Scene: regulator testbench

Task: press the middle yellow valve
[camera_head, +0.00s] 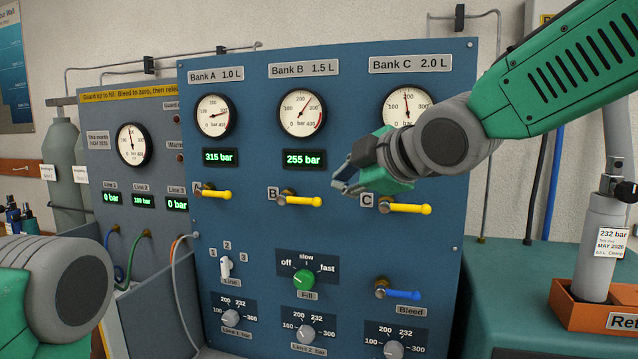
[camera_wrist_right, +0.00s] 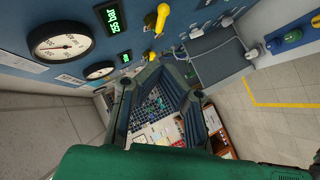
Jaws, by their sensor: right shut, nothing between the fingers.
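The middle yellow valve (camera_head: 302,200), marked B, is a lever pointing right on the blue panel, below the 255 bar display (camera_head: 304,159). Yellow valve A (camera_head: 212,194) is left of it and yellow valve C (camera_head: 405,208) is right. My right gripper (camera_head: 342,182) is shut and empty, in front of the panel just above and right of the middle lever's tip. I cannot tell whether it touches the panel. In the right wrist view, the lever that appears to be the middle one (camera_wrist_right: 157,19) is near the top, beyond the fingers (camera_wrist_right: 155,78). My left gripper is out of view.
The blue panel (camera_head: 245,240) also carries a white line switch (camera_head: 226,267), a green fill knob (camera_head: 303,281), a blue bleed lever (camera_head: 400,294) and grey limit knobs below. A grey cylinder (camera_head: 598,250) stands in an orange holder at right. Bank C's display is hidden by my right gripper.

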